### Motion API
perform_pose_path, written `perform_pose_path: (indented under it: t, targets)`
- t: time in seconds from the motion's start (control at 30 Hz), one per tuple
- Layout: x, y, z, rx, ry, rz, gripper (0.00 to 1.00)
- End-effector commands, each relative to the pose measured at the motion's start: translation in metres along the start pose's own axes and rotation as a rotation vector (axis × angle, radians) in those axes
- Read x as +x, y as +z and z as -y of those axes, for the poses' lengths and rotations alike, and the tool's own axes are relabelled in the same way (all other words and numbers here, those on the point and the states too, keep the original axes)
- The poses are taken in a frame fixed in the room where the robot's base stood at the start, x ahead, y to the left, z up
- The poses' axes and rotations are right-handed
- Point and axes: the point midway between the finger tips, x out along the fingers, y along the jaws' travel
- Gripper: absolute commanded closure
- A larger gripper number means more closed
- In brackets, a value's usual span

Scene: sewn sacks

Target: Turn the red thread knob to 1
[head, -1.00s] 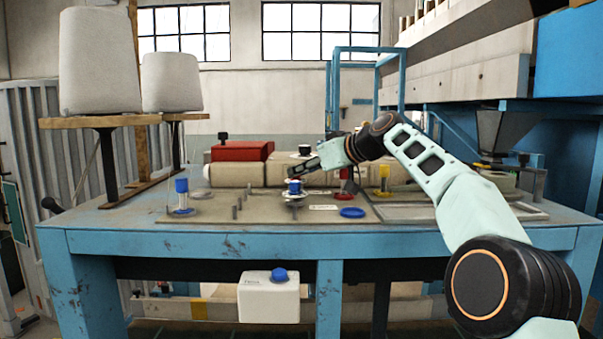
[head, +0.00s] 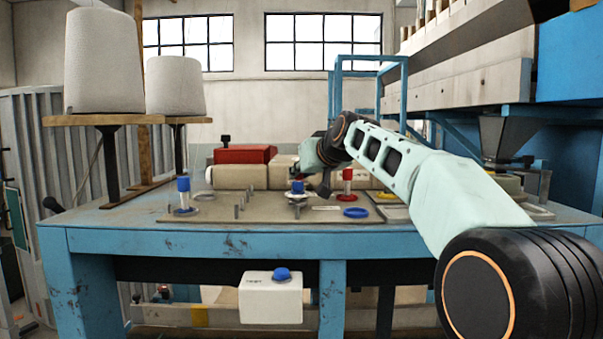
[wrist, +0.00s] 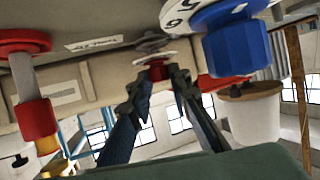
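In the wrist view the red thread knob (wrist: 157,72) shows small and partly hidden beyond my fingertips, against a pale disc (wrist: 145,58). My gripper (wrist: 161,80) is open, its two fingers on either side of the red knob in the picture. I cannot tell whether they touch it. No number on its dial is readable. In the head view my gripper (head: 323,190) points down just right of a blue knob (head: 298,188), with a small red patch above that knob. The blue knob hangs large at right in the wrist view (wrist: 237,48), with a numbered white dial (wrist: 200,14).
A red post (head: 347,180) stands right of my gripper, and also at left in the wrist view (wrist: 36,118). A blue ring (head: 355,212), short grey pins and a blue-topped post (head: 183,190) stand on the panel. A red box (head: 245,155) lies behind on sacks.

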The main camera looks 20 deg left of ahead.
Motion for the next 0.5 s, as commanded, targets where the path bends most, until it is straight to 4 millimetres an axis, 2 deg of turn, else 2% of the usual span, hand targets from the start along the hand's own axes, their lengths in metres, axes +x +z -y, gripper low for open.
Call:
perform_pose_path:
  t: [0.03,0.17,0.5]
  targets:
    - [0.0005,0.001,0.0001,0.001,-0.001,0.002,0.77]
    - [0.0003,0.0007,0.0,0.0,-0.001,0.002,0.65]
    - [-0.0035,-0.0005,-0.0004,0.0,0.0,0.0,0.65]
